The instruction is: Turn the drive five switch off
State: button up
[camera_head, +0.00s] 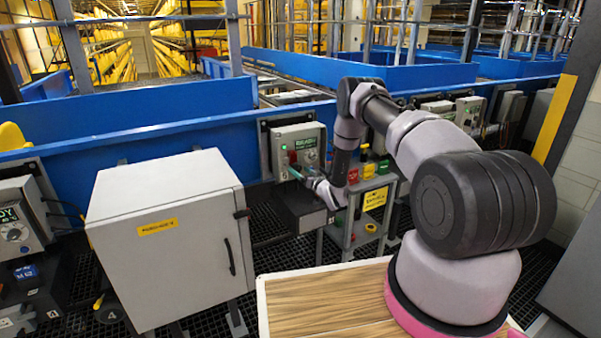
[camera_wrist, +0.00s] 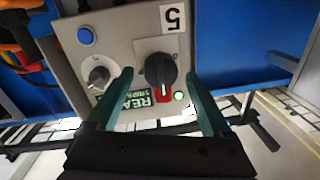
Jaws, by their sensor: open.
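The drive five switch panel (camera_wrist: 120,50) is a grey box labelled 5, seen turned around in the wrist view. In the head view the panel (camera_head: 297,134) is mounted on the blue conveyor side, with a green READY sign. Its black rotary switch (camera_wrist: 160,70) has its grip roughly upright in the wrist picture, near a red tag (camera_wrist: 164,97) and a glowing green lamp (camera_wrist: 179,96). My gripper (camera_wrist: 159,75) is open, its teal fingers on either side of the switch with gaps showing. In the head view my gripper (camera_head: 304,177) is just in front of the panel.
A grey cabinet (camera_head: 165,240) stands to the left. A small cart (camera_head: 362,205) with a yellow sign is on the right. Another panel (camera_head: 15,225) is at far left.

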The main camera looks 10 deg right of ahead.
grip_shut()
jog(key=shift+n, duration=0.3)
jog(key=n, duration=0.3)
jog(key=shift+a+r+n, duration=0.1)
jog(key=shift+n, duration=0.2)
jog(key=n, duration=0.4)
jog(key=shift+a+h, duration=0.1)
jog(key=shift+h, duration=0.2)
jog(key=n, duration=0.4)
jog(key=shift+a+n, duration=0.1)
jog(key=shift+n, duration=0.2)
jog(key=n, duration=0.4)
jog(key=shift+h, duration=0.4)
jog(key=shift+n, duration=0.3)
